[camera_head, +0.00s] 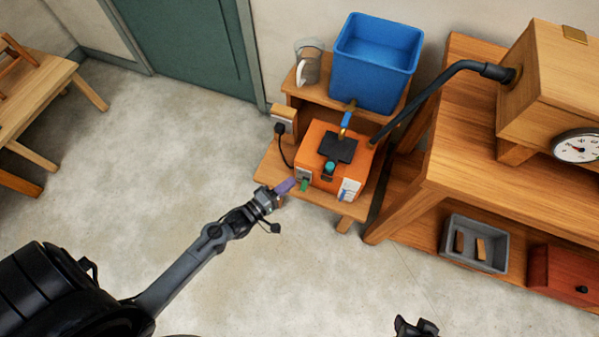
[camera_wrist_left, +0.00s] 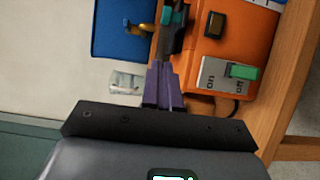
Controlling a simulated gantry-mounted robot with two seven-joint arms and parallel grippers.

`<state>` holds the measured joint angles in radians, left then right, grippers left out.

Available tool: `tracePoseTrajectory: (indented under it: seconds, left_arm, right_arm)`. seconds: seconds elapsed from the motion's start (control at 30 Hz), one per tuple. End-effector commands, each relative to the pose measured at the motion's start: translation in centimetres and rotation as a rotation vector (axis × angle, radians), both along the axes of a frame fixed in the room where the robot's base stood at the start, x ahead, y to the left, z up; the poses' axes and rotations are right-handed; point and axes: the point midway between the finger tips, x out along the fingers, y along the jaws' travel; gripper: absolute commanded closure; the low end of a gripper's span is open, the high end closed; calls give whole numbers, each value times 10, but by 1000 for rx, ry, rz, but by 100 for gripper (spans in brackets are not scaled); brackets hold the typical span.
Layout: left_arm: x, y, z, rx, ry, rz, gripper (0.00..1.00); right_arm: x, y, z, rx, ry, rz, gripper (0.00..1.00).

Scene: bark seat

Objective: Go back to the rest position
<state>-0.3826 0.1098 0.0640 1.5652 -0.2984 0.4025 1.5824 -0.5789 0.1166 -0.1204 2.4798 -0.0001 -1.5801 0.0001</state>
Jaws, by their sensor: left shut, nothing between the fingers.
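My left gripper (camera_head: 286,186) reaches in from the left, its purple fingers in front of the orange machine (camera_head: 322,134) on a small wooden stand. In the left wrist view the fingers (camera_wrist_left: 164,86) are together with nothing between them. The orange machine (camera_wrist_left: 233,42) stands beyond them, with a green switch (camera_wrist_left: 243,72) on a grey plate lettered "on"; I cannot tell whether the fingers touch the machine. In the head view, a dark part (camera_head: 414,327) shows at the bottom edge; I cannot tell whether it is my right gripper.
A blue tub (camera_head: 376,62) and a glass mug (camera_head: 307,62) stand on the shelf behind the machine. A black hose (camera_head: 425,98) runs to a wooden box (camera_head: 550,90) with a dial on the right bench. A grey tray (camera_head: 475,243) sits on the lower shelf.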

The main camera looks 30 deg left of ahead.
Motion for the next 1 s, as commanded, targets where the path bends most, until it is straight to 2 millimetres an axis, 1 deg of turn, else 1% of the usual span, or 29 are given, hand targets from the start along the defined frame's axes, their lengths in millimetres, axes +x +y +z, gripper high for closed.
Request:
tracePoseTrajectory:
  seconds: [0.03,0.1,0.33,0.43,0.47,0.57,0.6,0.67,0.7,0.83,0.93,1.0]
  left_arm:
    - [-8,2,1,1,3,0,100]
    - [-15,4,1,1,2,-1,100]
    - [-28,7,2,1,4,-1,100]
    - [-36,5,6,-1,18,-4,100]
    - [-38,2,12,-2,18,-10,100]
    - [-38,-11,44,-5,-19,-29,100]
    - [-36,-18,62,1,-24,-36,100]
    - [-32,-28,85,50,-5,-42,100]
    - [-30,-33,96,105,17,-43,100]
    - [-26,-45,127,332,106,-52,100]
    - [-30,-49,146,534,193,-76,100]
    - [-37,-49,157,678,260,-109,100]
  right_arm:
    - [0,-1,4,-1,0,1,55]
    - [0,-1,5,-4,0,2,55]
    - [0,-2,10,-7,1,4,55]
    - [-1,-2,20,-7,1,4,55]
    - [0,-2,25,-7,1,4,55]
    - [-1,-2,35,-7,1,4,55]
    - [-1,-2,41,-7,1,4,55]
    - [-1,-2,49,-7,1,4,55]
    - [-1,-2,53,-6,1,3,55]
    - [-1,-1,64,-4,0,3,55]
    - [-1,-1,71,-3,1,2,55]
    - [-1,-1,75,-2,1,2,55]
